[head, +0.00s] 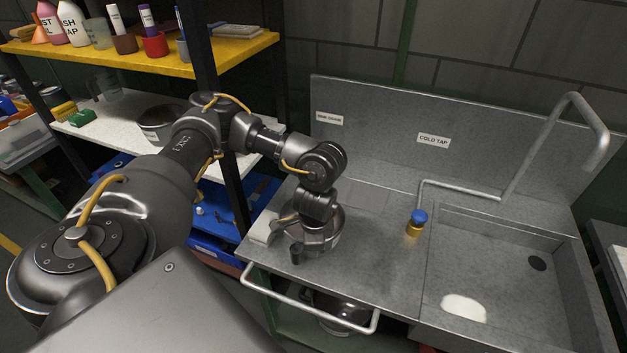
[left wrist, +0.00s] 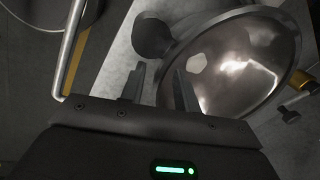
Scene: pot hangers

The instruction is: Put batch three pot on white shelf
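A metal pot (head: 325,238) with a dark handle (head: 296,254) stands on the steel counter, left of the sink. The left wrist view shows its shiny empty inside (left wrist: 235,65) and a dark knob-like handle (left wrist: 152,38). In the head view my left wrist hides part of the pot and the fingers. The white shelf (head: 105,125) is at the left, below a yellow shelf, and bears another metal pot (head: 155,130). No batch marking is readable. My right gripper is not in view.
A white block (head: 262,229) lies beside the pot. A blue-topped tap valve (head: 417,219) and the sink (head: 500,265) are to the right. A rail (head: 310,305) runs along the counter front, with another pot (head: 342,312) below. A black rack post (head: 220,120) stands before the shelves.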

